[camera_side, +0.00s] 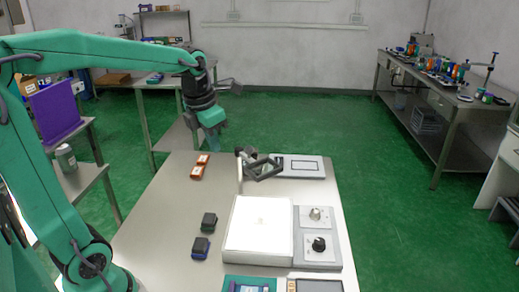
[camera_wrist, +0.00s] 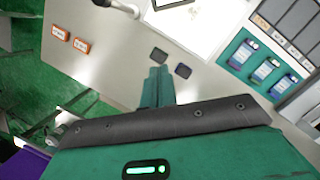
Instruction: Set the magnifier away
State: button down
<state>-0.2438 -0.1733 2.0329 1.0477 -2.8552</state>
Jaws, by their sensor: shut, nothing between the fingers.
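The magnifier (camera_side: 264,167) has a dark square frame on a jointed arm and a pale upright post at the far part of the table in the side view. Its frame is tilted and sits near the left end of a flat grey plate with a dark rectangular outline (camera_side: 302,167); whether they touch I cannot tell. In the wrist view only a pale post or arm (camera_wrist: 122,7) shows at the top edge, and I cannot see the frame. My gripper (camera_side: 216,146) points down left of the magnifier, apart from it. Its teal fingers (camera_wrist: 157,82) are together and empty.
Two orange blocks (camera_side: 199,166) lie left of the magnifier. Two dark blocks (camera_side: 204,235) lie nearer. A white panel (camera_side: 257,232) and a grey knob unit (camera_side: 319,258) fill the table's right middle. A teal tray (camera_wrist: 233,52) holds blue items.

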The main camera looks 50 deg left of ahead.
aim_at(270, 161)
jog(key=w+f, duration=0.6)
jog(key=f, duration=0.3)
jog(key=shift+d, duration=0.2)
jog(key=shift+w+d, duration=0.3)
jog(key=shift+w, duration=0.3)
dwell(0.6)
jog(key=shift+w+d, duration=0.45)
jog(key=shift+w, duration=0.35)
jog(key=w, duration=0.7)
jog(key=shift+d, duration=0.35)
jog(key=shift+w+a, duration=0.4)
jog(key=shift+w, duration=0.5)
jog(key=shift+w+a, duration=0.35)
jog(key=shift+w, duration=0.5)
jog(key=shift+r, duration=0.1)
